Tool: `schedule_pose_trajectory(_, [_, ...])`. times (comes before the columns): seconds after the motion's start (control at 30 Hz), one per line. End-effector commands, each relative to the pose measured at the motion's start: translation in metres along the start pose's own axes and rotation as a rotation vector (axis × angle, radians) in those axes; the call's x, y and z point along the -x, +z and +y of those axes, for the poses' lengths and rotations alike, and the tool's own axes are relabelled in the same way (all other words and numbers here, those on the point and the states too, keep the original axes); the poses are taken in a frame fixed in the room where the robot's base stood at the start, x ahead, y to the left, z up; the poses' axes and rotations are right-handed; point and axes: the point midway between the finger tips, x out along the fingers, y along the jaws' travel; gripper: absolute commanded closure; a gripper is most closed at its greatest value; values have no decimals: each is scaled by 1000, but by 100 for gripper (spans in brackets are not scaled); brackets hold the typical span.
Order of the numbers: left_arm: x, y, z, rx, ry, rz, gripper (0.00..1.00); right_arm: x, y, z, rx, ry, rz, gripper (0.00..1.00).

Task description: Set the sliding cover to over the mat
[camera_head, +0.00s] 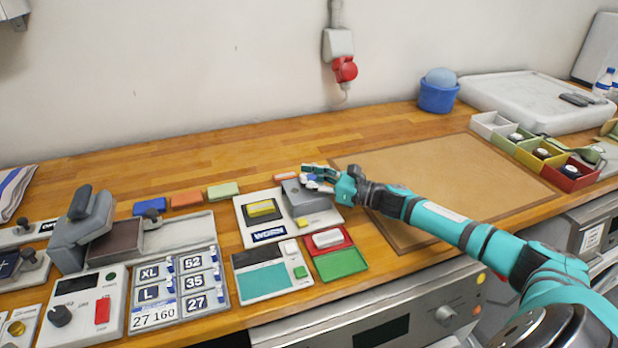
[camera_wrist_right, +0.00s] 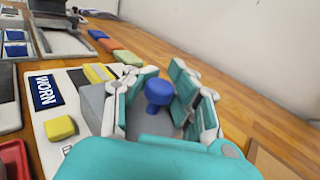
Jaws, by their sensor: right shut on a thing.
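My right gripper (camera_head: 318,178) is at the far right part of a white panel (camera_head: 250,238) marked WORN. It is shut on the blue knob (camera_wrist_right: 158,92) of a grey block, which looks like the sliding cover (camera_head: 304,198). The block sits on the panel, right of a yellow piece (camera_head: 261,208); a small yellow button (camera_wrist_right: 60,128) is in front of it. The fingers hide part of the block. A large tan mat (camera_head: 450,180) lies flat on the worktop to the right, under my right arm. A smaller dark brown pad (camera_head: 115,242) lies at left. My left gripper is not in view.
A grey block with a dark handle (camera_head: 80,225) stands beside the brown pad. Coloured blocks (camera_head: 186,199) lie behind. Red and green trays (camera_head: 340,262) are in front of the panel. Coloured bins (camera_head: 540,152) and a blue pot (camera_head: 437,95) stand at right. Worktop behind is clear.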

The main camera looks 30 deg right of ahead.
Motion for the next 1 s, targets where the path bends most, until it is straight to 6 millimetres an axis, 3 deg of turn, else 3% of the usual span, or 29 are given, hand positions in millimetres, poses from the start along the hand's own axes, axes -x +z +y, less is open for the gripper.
schedule_pose_trajectory(0.17, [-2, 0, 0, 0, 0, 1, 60, -13, -6, 16, -3, 7, 8, 100])
schedule_pose_trajectory(0.4, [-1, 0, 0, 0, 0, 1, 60, -59, -6, 65, -7, 14, 6, 100])
schedule_pose_trajectory(0.53, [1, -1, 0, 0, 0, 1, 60, -76, -6, 83, -5, 14, 8, 100])
schedule_pose_trajectory(0.93, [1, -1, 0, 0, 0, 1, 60, -83, -7, 91, -6, 14, 9, 100])
schedule_pose_trajectory(1.0, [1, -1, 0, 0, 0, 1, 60, -83, -7, 91, -6, 14, 9, 88])
